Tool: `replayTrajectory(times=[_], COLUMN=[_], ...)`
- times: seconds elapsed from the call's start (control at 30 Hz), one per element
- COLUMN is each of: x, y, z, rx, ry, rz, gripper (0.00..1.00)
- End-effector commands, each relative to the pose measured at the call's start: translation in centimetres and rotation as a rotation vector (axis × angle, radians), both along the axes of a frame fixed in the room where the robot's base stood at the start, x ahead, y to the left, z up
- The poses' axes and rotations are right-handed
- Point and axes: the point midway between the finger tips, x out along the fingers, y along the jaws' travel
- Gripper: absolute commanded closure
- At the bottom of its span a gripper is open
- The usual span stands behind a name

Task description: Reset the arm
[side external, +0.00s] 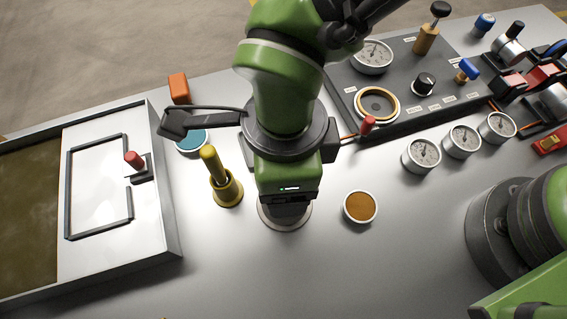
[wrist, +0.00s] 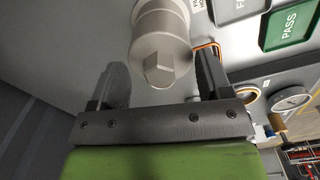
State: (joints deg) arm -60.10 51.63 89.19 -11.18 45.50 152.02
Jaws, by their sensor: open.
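My arm's green wrist (side external: 285,90) hangs over the middle of the metal table in the side external view, and its lower end hides the fingers there. In the wrist view my gripper (wrist: 158,75) is open, with its two dark fingers wide apart. A grey cylindrical fitting with a faceted end (wrist: 160,45) shows between and beyond the fingers. I cannot tell whether they touch it, but no grip on it shows. A round light-rimmed piece (side external: 285,215) shows partly under the wrist in the side external view.
A yellow-handled part (side external: 222,180) stands close left of the wrist, and an orange-topped cup (side external: 360,207) sits to its right. A panel with gauges and knobs (side external: 430,85) lies at back right. A tank (side external: 170,235) stands at left. The front middle table is clear.

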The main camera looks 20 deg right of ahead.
Motion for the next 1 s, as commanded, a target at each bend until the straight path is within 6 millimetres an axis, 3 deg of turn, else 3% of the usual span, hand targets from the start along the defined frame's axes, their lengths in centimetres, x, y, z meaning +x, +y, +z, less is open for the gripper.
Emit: replayTrajectory(times=[0.33, 1.0], x=[0.0, 0.0], y=[0.0, 0.0], z=[0.3, 5.9], rx=[-0.001, 0.0], ry=[0.0, -0.001], rz=[0.0, 0.001], gripper=[0.27, 0.27])
